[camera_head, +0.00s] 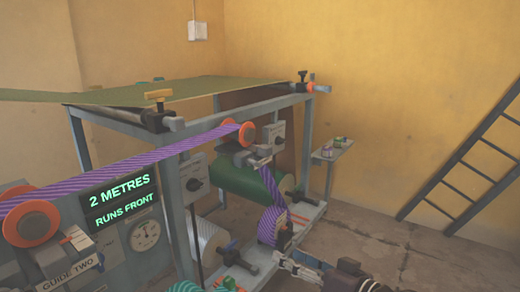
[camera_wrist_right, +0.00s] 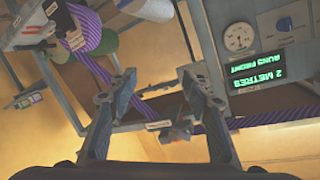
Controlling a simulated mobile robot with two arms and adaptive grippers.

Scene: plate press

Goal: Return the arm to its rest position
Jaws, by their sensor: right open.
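My right gripper (camera_head: 296,263) is low in the head view, beside the front lower right part of the press frame (camera_head: 188,217). Its arm comes in from the bottom edge. In the right wrist view its two fingers stand apart with nothing between them (camera_wrist_right: 159,76). In the head view a purple striped roll (camera_head: 270,227) is just behind and above the gripper. I cannot tell whether they touch. My left gripper is not in view.
Purple striped web (camera_head: 150,163) runs between orange-flanged rollers. A display (camera_head: 120,202) reads "2 METRES RUNS FRONT". A green cylinder (camera_head: 243,186) sits inside the frame. A small shelf (camera_head: 333,149) and a ladder (camera_head: 470,165) stand right. Floor (camera_head: 400,250) there is clear.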

